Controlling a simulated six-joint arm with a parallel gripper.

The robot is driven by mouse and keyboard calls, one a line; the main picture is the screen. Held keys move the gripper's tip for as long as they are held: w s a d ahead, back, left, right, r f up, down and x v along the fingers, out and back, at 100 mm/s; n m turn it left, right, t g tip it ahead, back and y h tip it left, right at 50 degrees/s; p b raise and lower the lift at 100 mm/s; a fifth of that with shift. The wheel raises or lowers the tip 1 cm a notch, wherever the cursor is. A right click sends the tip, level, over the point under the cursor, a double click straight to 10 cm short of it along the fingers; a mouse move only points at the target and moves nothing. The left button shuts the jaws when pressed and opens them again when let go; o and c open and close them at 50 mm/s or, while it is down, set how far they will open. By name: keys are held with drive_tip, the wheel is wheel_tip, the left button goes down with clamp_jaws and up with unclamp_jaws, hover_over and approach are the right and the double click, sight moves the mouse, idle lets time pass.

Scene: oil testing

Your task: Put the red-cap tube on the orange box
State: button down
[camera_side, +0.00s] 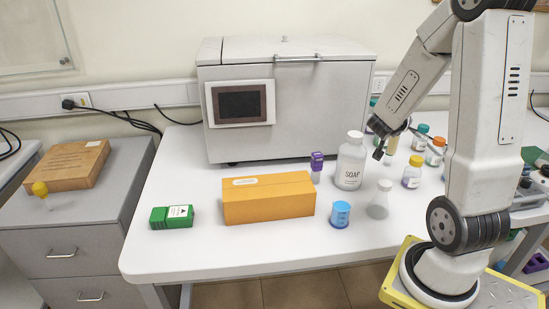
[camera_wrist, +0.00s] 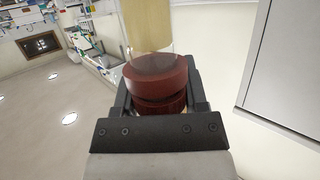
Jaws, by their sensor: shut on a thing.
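My gripper (camera_side: 383,143) is above the right part of the white table, right of the soap bottle, in the side view. In the wrist view my gripper (camera_wrist: 158,90) is shut on the dark red cap of the red-cap tube (camera_wrist: 155,78). The tube's pale yellow body extends beyond the cap to the top of that picture. In the side view the red cap cannot be made out. The orange box (camera_side: 268,198) lies on the table left of my gripper, with a bare top and a white label. My gripper is well apart from it.
A white soap bottle (camera_side: 350,162), purple-cap tube (camera_side: 316,167), blue beaker (camera_side: 340,214) and clear flask (camera_side: 380,199) stand between the box and my arm. A green box (camera_side: 172,217) lies left. A grey machine (camera_side: 287,90) stands behind. Several capped bottles stand at right.

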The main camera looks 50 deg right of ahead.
wheel_tip(320, 180, up, 10)
drive_tip(key=shift+f, duration=0.15)
drive_tip(key=w+a+n+t+y, duration=0.2)
drive_tip(key=w+a+n+t, duration=0.5)
drive_tip(key=w+a, duration=0.85)
drive_tip(key=w+a+n+t+y, duration=0.45)
drive_tip(key=w+a, duration=0.35)
drive_tip(key=a, duration=0.5)
drive_tip(key=shift+m+t, duration=0.25)
drive_tip(key=shift+w+a+f, duration=0.15)
drive_tip(key=shift+f, duration=1.2)
drive_tip(key=shift+w+a+f, duration=0.15)
drive_tip(key=shift+f, duration=1.2)
drive_tip(key=shift+f, duration=0.1)
drive_tip(key=shift+f, duration=2.1)
drive_tip(key=shift+f, duration=0.1)
